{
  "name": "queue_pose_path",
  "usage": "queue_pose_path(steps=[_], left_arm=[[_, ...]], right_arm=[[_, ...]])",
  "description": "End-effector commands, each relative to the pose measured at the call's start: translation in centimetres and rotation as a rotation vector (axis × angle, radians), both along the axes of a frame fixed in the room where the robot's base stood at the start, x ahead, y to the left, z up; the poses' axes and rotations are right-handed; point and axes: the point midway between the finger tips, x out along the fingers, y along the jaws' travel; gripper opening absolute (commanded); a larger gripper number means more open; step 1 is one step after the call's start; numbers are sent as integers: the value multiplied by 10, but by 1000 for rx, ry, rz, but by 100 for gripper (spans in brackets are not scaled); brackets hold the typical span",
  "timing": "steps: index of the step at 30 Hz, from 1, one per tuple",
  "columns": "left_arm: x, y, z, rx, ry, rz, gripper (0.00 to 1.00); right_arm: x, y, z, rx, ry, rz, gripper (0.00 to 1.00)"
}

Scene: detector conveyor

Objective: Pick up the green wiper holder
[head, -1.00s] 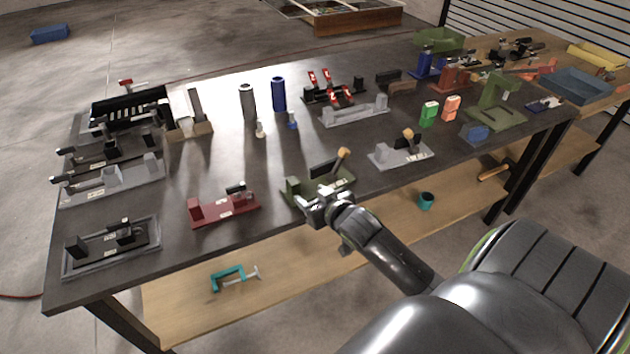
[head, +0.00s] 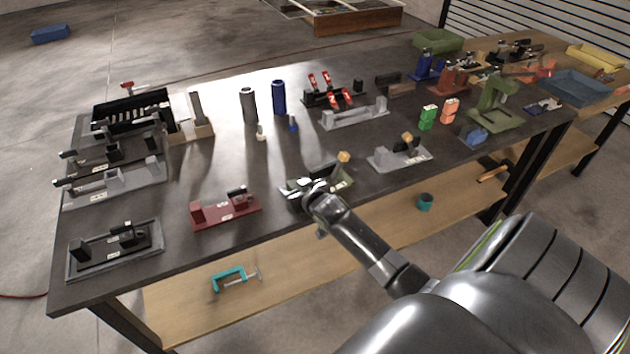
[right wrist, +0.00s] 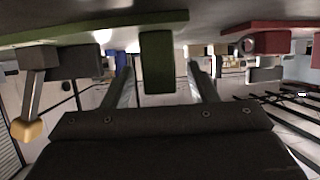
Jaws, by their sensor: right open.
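The green wiper holder (head: 342,183) sits near the front edge of the dark table, with a dark wiper and wooden knob (head: 343,157) on it. My right gripper (head: 298,187) is over its left end and hides the block there. In the right wrist view, which looks upside down, the holder's green base (right wrist: 110,22) runs along the top. Its green block (right wrist: 157,62) stands between the two open fingers of the gripper (right wrist: 160,75), with a gap on each side. The wooden knob (right wrist: 27,130) hangs at the left there. My left gripper is not in view.
A red holder (head: 225,210) stands left of the green one, and a grey holder (head: 400,155) with a wooden knob stands to the right. Blue and grey cylinders (head: 279,97) stand farther back. The table between the red holder and the cylinders is clear.

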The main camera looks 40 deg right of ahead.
Motion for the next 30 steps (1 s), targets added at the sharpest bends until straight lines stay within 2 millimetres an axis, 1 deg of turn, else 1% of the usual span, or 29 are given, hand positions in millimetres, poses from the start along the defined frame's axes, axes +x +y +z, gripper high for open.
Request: queue_pose_path(steps=[4,13,14,25,26,30], left_arm=[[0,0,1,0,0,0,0],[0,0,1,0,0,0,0],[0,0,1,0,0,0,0],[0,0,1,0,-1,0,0],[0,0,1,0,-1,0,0],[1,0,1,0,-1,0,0]], right_arm=[[9,-1,-4,0,1,0,53],[11,-1,-5,0,0,1,53],[11,-1,-5,0,0,1,50],[11,-1,-5,1,0,1,2],[11,-1,-5,1,0,1,0],[12,-1,-3,-2,-4,2,0]])
